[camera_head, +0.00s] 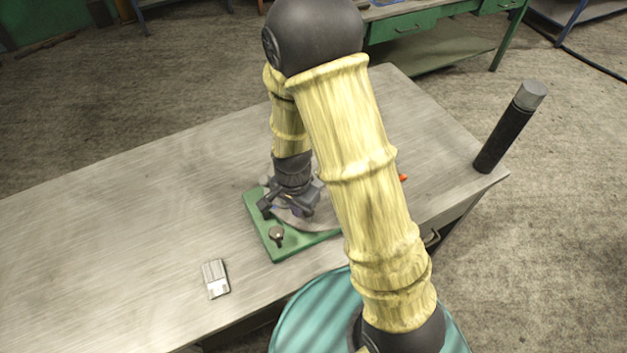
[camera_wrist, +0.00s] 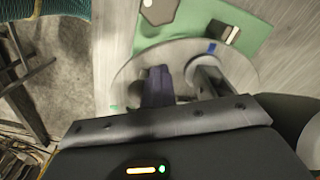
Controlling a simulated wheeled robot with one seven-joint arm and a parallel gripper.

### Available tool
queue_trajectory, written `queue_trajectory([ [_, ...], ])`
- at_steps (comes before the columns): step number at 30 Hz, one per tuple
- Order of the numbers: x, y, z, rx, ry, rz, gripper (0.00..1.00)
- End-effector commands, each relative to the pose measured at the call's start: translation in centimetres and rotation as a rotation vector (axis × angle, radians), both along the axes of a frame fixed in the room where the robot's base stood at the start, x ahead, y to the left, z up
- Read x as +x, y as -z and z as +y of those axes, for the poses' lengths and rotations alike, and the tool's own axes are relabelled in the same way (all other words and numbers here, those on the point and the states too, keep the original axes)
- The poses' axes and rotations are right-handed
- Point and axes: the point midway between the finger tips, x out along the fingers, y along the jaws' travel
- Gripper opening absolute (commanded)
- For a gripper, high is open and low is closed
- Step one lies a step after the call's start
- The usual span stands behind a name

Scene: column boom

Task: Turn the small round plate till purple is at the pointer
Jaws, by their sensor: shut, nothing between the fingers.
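The small round grey plate (camera_wrist: 133,72) lies on a green board (camera_head: 262,232) on the table. In the wrist view a blue mark (camera_wrist: 211,47) is at its far rim and a green mark (camera_wrist: 113,108) at its left. I cannot clearly make out a purple mark. A dark and white block (camera_wrist: 230,33) stands on the board just past the blue mark; I cannot tell if it is the pointer. My gripper (camera_head: 291,207) is shut and empty, pointing down over the plate. It hides part of the plate, and contact is unclear.
A round knob (camera_head: 277,234) stands on the board's near side. A small grey device (camera_head: 215,278) lies on the table to the left. A dark cylinder (camera_head: 508,130) stands at the right corner. An orange-red thing (camera_head: 403,178) shows beside my arm. The table's left is clear.

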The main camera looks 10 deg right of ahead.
Motion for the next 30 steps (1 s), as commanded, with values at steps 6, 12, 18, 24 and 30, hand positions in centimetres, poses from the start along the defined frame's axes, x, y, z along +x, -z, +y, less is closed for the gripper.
queue_trajectory([
  [6, -0.6, 0.1, -0.7, -0.002, 0.004, 0.007, 0.0],
  [12, -1.0, 0.1, -1.4, -0.002, 0.007, 0.008, 0.0],
  [18, -1.2, 0.1, -1.7, -0.003, 0.008, 0.01, 0.0],
  [24, -1.2, 0.2, -1.8, -0.004, 0.009, 0.009, 0.0],
  [30, -1.3, 0.2, -2.3, -0.004, 0.012, 0.008, 0.0],
])
